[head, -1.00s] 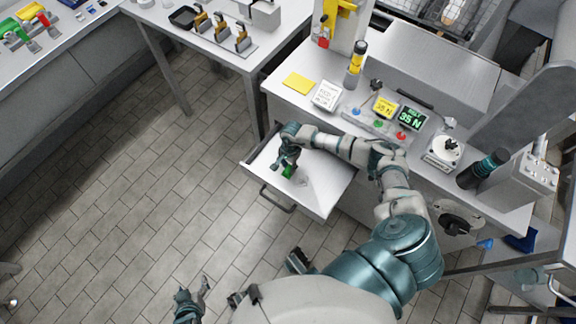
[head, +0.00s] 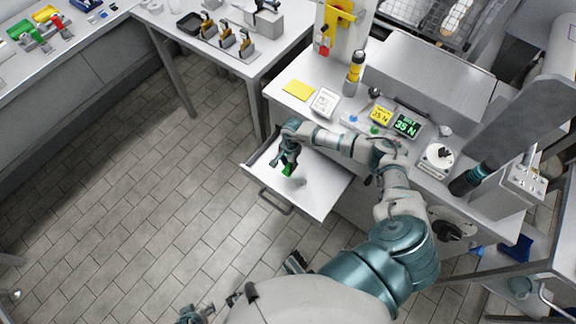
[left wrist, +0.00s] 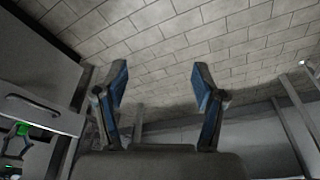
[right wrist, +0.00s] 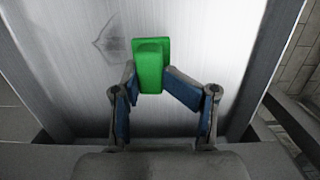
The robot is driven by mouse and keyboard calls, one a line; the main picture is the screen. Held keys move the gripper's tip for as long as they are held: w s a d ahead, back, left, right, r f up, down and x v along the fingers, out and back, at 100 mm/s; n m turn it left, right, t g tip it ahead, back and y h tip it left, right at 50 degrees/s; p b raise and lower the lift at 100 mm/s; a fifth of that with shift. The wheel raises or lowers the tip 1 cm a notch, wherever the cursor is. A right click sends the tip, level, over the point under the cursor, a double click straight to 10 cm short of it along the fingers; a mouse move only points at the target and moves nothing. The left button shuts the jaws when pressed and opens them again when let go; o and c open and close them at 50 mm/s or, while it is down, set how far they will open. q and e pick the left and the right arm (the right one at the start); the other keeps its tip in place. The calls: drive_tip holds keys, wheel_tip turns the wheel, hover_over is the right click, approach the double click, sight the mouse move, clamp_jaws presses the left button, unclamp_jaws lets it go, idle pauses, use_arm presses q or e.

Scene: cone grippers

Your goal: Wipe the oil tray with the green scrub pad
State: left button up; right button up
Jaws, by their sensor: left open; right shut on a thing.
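The oil tray (head: 318,196) is a pale metal, drawer-like tray pulled out from the workbench. A faint greyish smear (right wrist: 112,40) shows on its floor in the right wrist view, left of the pad. My right gripper (head: 289,162) is over the tray, shut on the green scrub pad (right wrist: 149,66). The pad also shows small and partly hidden under the gripper in the head view (head: 288,170). Whether it touches the tray floor is hard to tell. My left gripper (left wrist: 160,84) is open and empty, above the floor away from the tray.
The workbench behind the tray carries a yellow note (head: 299,90), a white card (head: 325,102), a yellow-black bottle (head: 354,73) and small displays (head: 407,125). Another table (head: 255,55) stands at the back left. The tiled floor left of the tray is clear.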

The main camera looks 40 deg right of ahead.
sight(288, 164)
drive_tip(key=shift+d+r, duration=0.15)
drive_tip(key=shift+r, duration=0.2)
drive_tip(key=shift+d+r+p, duration=0.15)
drive_tip(key=shift+r+p, duration=0.35)
drive_tip(key=shift+r, duration=0.1)
drive_tip(key=shift+a+r, duration=0.25)
drive_tip(key=shift+r, duration=0.3)
use_arm(q)
drive_tip(key=shift+g, duration=0.3)
drive_tip(key=f, duration=0.4)
drive_tip(key=shift+s+d+f, duration=0.1)
drive_tip(key=shift+s+f, duration=0.05)
drive_tip(key=shift+s, duration=0.2)
drive_tip(key=shift+d, duration=0.2)
use_arm(e)
drive_tip(key=shift+d+f, duration=0.1)
drive_tip(key=shift+d, duration=0.1)
